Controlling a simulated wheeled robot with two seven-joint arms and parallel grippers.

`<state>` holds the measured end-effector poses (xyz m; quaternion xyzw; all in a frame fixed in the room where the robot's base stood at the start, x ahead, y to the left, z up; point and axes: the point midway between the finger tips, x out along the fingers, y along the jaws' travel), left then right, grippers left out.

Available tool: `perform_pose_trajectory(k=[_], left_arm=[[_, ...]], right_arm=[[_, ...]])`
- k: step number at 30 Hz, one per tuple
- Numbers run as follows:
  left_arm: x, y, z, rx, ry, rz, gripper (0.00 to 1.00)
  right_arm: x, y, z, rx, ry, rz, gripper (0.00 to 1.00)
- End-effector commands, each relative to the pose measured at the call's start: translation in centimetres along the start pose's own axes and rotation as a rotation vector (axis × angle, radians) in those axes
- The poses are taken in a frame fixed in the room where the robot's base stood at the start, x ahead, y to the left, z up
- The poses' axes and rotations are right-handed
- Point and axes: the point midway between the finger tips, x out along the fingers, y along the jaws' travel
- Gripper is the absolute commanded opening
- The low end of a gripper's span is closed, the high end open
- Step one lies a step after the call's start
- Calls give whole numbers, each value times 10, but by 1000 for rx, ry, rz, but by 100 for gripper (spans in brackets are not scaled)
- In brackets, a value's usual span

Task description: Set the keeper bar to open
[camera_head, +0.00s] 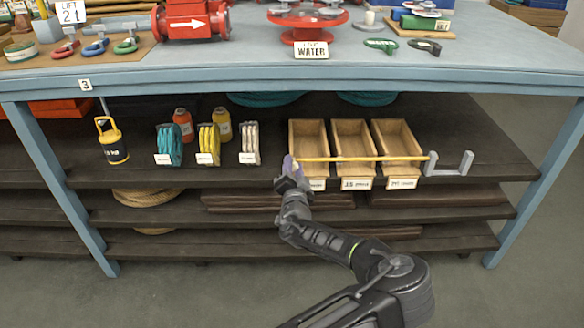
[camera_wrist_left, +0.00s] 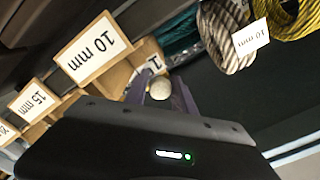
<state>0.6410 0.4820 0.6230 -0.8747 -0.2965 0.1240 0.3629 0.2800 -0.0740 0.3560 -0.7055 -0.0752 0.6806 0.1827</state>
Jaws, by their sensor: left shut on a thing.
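The yellow keeper bar (camera_head: 365,158) runs level across the front of three wooden bins on the upper shelf. Its right end meets a grey bracket (camera_head: 450,170) with upright prongs. My left gripper (camera_head: 289,166) is at the bar's left end, shut on it. In the left wrist view a round pale bar end (camera_wrist_left: 160,88) sits between the purple fingers (camera_wrist_left: 162,95) of my gripper. The gripper hides whatever is under the left end of the bar. My right gripper is not in view.
The bins (camera_head: 352,140) carry size labels. Left of them stand rope coils (camera_head: 208,144), bottles (camera_head: 183,125) and a yellow-black weight (camera_head: 112,140). The blue-grey tabletop (camera_head: 240,55) overhangs the shelf. The shelf in front of the coils and to the bracket's right is clear.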

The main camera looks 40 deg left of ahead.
Motion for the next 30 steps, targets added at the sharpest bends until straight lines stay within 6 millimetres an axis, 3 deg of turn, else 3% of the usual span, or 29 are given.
perform_pose_trajectory(k=[6, 16, 17, 23, 30], left_arm=[[1, 29, -29, -12, 12, -1, 0], [0, 31, -36, -9, 9, -1, 0], [0, 31, -36, -8, 9, -1, 32], [0, 31, -35, -6, 8, 0, 48], [0, 32, -34, -3, 5, 1, 48]], right_arm=[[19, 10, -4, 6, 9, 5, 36], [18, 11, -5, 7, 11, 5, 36], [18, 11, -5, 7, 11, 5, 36], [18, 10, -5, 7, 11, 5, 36], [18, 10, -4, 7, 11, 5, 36]])
